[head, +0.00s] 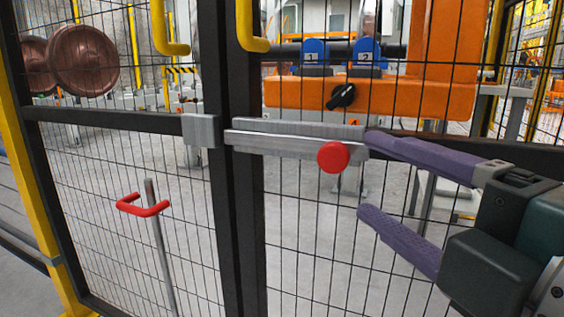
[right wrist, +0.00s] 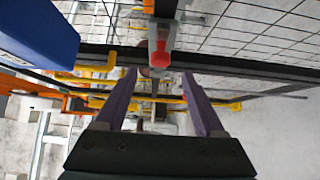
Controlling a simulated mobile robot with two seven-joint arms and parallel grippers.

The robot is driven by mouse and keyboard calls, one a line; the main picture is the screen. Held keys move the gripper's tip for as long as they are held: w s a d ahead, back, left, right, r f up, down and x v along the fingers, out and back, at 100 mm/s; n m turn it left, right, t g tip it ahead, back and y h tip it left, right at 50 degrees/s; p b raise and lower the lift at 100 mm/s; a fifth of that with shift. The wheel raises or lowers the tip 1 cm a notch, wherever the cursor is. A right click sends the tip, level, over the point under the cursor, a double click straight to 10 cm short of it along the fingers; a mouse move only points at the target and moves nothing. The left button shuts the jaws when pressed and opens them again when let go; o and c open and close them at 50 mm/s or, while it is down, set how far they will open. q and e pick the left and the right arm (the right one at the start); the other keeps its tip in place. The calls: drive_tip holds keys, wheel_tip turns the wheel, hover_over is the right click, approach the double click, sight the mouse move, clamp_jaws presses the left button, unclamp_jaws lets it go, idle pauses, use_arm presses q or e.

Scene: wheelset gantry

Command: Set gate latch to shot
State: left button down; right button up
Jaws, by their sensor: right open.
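The gate latch is a grey metal bar (head: 290,143) with a round red knob (head: 333,157), mounted across the mesh right of the dark gate post. The bar's left end lies at the post's left side, close to the grey keeper block (head: 200,131), with no visible overlap. My right gripper (head: 366,175) has purple fingers spread apart and empty, just right of the knob. In the right wrist view the knob (right wrist: 160,55) shows between and just beyond the open fingertips (right wrist: 159,74). My left gripper is in neither view.
Dark gate frames with wire mesh surround the latch. A rod with a red handle (head: 143,207) stands at the left gate panel. Behind the mesh are an orange beam (head: 300,97) with a black rotary knob (head: 342,96), blue numbered tags and brown wheels (head: 82,60). Yellow handles (head: 254,40) are above.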

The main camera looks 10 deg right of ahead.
sight(339, 162)
drive_tip(key=w+b, duration=0.1)
drive_tip(key=w, duration=0.2)
drive_tip(key=w+a, duration=0.1)
drive_tip(key=w, duration=0.2)
drive_tip(key=shift+w+a+b, duration=0.15)
drive_tip(key=shift+w+b, duration=0.2)
drive_tip(key=shift+b, duration=0.05)
drive_tip(key=shift+w+a, duration=0.15)
drive_tip(key=shift+w, duration=0.55)
drive_tip(key=shift+c, duration=0.2)
clamp_jaws()
